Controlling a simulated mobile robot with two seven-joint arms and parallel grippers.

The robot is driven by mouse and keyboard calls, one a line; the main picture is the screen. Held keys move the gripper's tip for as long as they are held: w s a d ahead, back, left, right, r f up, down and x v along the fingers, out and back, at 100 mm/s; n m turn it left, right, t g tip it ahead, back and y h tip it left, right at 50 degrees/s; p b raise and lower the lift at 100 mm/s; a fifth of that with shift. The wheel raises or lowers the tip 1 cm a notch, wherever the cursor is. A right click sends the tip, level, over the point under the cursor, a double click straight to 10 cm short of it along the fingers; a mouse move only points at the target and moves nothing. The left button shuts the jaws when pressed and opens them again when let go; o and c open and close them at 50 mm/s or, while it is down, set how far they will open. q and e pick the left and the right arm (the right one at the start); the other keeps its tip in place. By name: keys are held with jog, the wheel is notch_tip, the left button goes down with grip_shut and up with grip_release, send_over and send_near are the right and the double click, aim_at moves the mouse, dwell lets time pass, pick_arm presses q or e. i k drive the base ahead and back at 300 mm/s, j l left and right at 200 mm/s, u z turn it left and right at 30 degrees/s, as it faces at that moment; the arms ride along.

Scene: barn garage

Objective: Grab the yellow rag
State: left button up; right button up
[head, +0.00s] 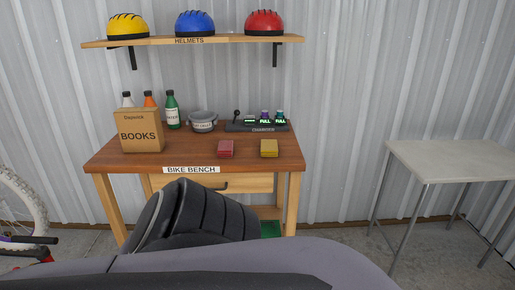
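A yellow rag (269,148), folded into a small block, lies on the wooden bench (243,156) near its front right. A red rag (225,149) of like shape lies just to its left, apart from it. Neither of my grippers shows in the head view. A large grey and black shape fills the bottom middle and hides part of the bench's front and legs.
On the bench stand a books box (142,133), several bottles (172,112), a grey tub (203,121) and a charger (257,126). A shelf (225,40) with helmets hangs above. A bare white table (450,160) stands right; a bike wheel (18,205) is left.

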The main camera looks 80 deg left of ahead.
aim_at(269, 147)
jog(key=u, duration=2.6)
jog(key=i+l+z, duration=0.1)
jog(key=i+l, duration=0.15)
jog(key=i, duration=0.15)
jog(key=i+l, duration=0.2)
jog(key=i, duration=0.2)
jog(key=i+l+z, duration=0.15)
jog(key=i, duration=0.25)
jog(key=i+l+z, duration=0.1)
jog(key=i, duration=0.3)
jog(key=l, duration=0.1)
